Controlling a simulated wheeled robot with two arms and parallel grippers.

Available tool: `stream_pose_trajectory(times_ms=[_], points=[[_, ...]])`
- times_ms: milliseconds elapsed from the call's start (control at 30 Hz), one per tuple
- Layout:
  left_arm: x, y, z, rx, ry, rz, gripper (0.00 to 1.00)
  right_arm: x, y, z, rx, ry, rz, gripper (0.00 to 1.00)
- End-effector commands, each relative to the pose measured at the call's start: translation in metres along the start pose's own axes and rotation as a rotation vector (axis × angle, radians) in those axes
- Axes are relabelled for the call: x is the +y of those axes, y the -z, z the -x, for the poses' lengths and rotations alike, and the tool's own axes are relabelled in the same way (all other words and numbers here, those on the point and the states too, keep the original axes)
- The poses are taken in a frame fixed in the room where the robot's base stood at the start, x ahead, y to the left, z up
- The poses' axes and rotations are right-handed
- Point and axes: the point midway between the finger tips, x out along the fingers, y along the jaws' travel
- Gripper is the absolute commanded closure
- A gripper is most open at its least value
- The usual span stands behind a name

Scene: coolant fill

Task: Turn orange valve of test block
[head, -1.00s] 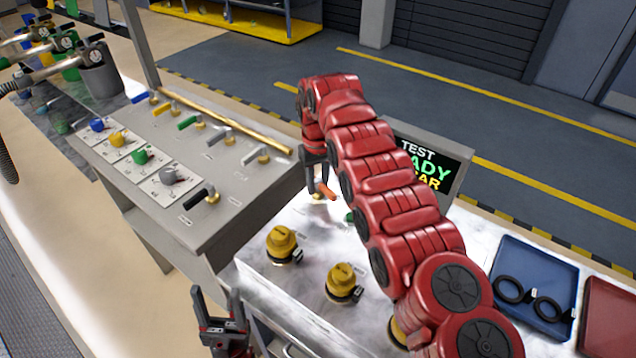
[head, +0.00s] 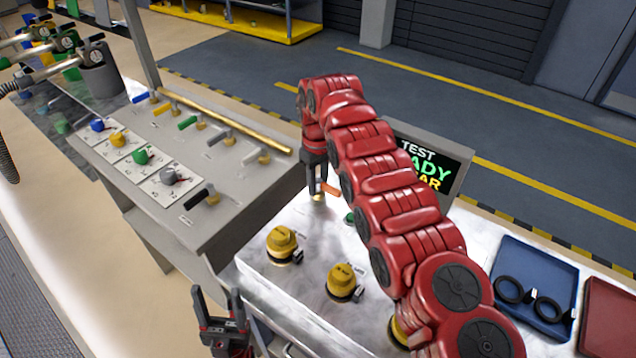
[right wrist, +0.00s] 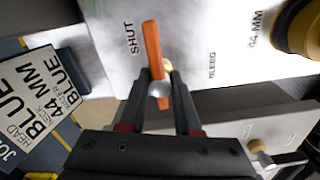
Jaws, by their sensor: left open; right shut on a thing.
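The orange valve (head: 330,188) is a small lever on a brass stem at the far left corner of the silver test block (head: 315,275). My right gripper (head: 319,187) reaches down onto it from above. In the right wrist view the orange lever (right wrist: 152,45) runs between the two fingers of the right gripper (right wrist: 155,85), with its long end sticking out past the tips beside the printed word SHUT. The word BLEED is printed to the right of it. My left gripper (head: 221,305) is open and empty, low in front of the block, away from the valve.
Yellow caps (head: 282,243) stand on the block near the valve. A screen (head: 425,165) reading TEST is behind my right arm. A grey panel (head: 215,150) with coloured levers and knobs is to the left. A blue tray (head: 540,262) with black rings lies right.

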Motion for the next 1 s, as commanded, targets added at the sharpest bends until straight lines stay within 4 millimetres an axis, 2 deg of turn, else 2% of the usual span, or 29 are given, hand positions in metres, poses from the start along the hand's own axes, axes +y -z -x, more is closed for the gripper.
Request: stream_pose_trajectory(times_ms=[33, 67, 200, 233, 567, 667, 767, 833, 1000], points=[[0.0, 0.0, 0.0, 0.0, 0.0, 0.0, 0.39, 0.001, 0.002, 0.002, 0.006, -0.003, 0.0, 1.0], [0.0, 0.0, 0.0, 0.0, 0.0, 0.0, 0.39, 0.001, 0.002, 0.002, 0.006, -0.003, 0.0, 0.67], [0.0, 0.0, 0.0, 0.0, 0.0, 0.0, 0.39, 0.001, 0.001, 0.002, 0.005, -0.002, 0.0, 0.42], [0.0, 0.0, 0.0, 0.0, 0.0, 0.0, 0.39, 0.001, 0.001, 0.002, 0.004, -0.002, -0.001, 0.39], [0.0, 0.0, 0.0, 0.0, 0.0, 0.0, 0.39, 0.0, 0.001, 0.003, 0.002, -0.001, 0.0, 0.39], [0.0, 0.0, -0.001, 0.0, 0.0, 0.0, 0.39, 0.0, 0.001, 0.012, 0.001, -0.002, 0.0, 0.39], [0.0, 0.0, -0.002, 0.0, 0.0, 0.0, 0.39, -0.002, 0.001, 0.03, 0.003, -0.001, 0.001, 0.39], [-0.001, 0.004, -0.022, -0.001, 0.0, 0.0, 0.39, 0.0, 0.0, 0.052, 0.002, 0.0, -0.001, 0.39], [-0.003, 0.01, -0.058, 0.0, 0.0, 0.0, 0.39, 0.001, 0.0, 0.087, 0.002, -0.001, -0.001, 0.39]])
